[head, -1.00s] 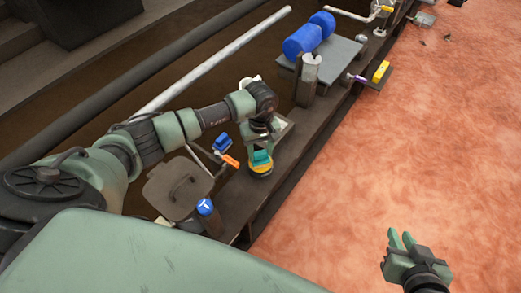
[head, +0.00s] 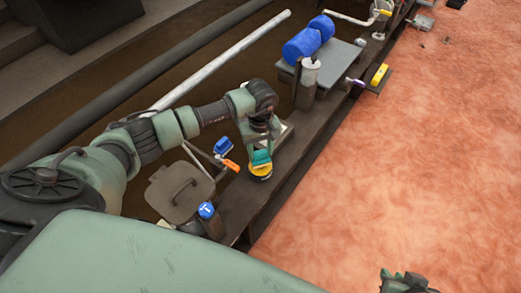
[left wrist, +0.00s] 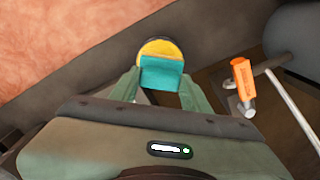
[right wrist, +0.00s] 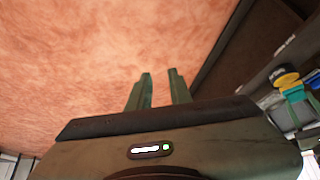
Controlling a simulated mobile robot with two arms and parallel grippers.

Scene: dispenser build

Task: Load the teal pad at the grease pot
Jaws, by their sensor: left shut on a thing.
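The teal pad (head: 261,157) is between the fingers of my left gripper (head: 261,150), which is shut on it. The grease pot (head: 262,171), a round pot with a yellow top and dark side, stands on the bench just below the pad. In the left wrist view the pad (left wrist: 162,73) overlaps the near part of the yellow top (left wrist: 158,47); I cannot tell whether they touch. The right wrist view also shows the pad (right wrist: 292,91) beside the pot (right wrist: 285,76). My right gripper (right wrist: 160,88) is open and empty, above the reddish floor.
An orange-handled valve (head: 231,165) and a blue handle (head: 222,146) sit left of the pot. A lidded grey box (head: 178,190) and a blue-topped post (head: 207,210) are nearer. Blue rolls (head: 303,43) lie farther along the bench.

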